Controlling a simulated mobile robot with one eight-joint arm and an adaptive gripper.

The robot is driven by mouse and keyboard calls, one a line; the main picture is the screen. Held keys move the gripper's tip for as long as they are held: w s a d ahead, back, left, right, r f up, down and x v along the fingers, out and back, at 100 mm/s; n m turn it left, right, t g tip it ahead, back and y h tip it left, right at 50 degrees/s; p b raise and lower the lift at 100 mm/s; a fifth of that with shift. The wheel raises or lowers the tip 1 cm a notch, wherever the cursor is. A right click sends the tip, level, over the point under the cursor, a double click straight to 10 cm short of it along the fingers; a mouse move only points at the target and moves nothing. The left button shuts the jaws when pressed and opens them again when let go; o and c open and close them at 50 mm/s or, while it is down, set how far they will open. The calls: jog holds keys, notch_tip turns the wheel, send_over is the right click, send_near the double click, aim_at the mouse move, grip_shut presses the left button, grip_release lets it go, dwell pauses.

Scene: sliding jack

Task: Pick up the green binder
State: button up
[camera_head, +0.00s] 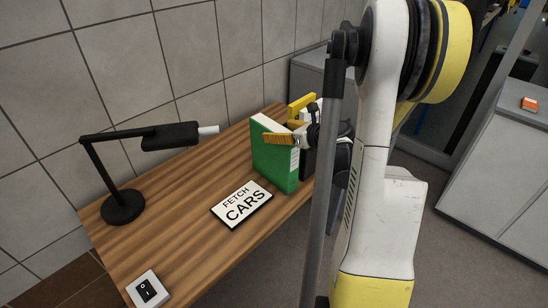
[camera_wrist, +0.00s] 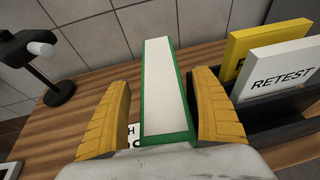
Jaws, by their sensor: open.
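The green binder (camera_head: 273,160) stands upright on the wooden desk in the head view, with its white spine facing right. In the wrist view its white spine with green edges (camera_wrist: 164,85) lies between the two yellow fingers of my gripper (camera_wrist: 164,115). The gripper is open, with a gap showing on both sides of the binder. In the head view one yellow finger of my gripper (camera_head: 283,139) is in front of the binder's upper part. I cannot tell whether any finger touches the binder.
A yellow folder (camera_wrist: 262,52) and a white "RETEST" card (camera_wrist: 278,72) stand in a dark holder (camera_wrist: 265,115) right of the binder. A tiled wall stands behind.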

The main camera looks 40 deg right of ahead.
jog(key=x, duration=0.3)
jog(key=shift+d+f+b, duration=0.1)
jog(key=shift+f+b, duration=0.05)
jog(key=shift+b, duration=0.2)
jog(key=shift+c, duration=0.5)
jog(key=c, duration=1.4)
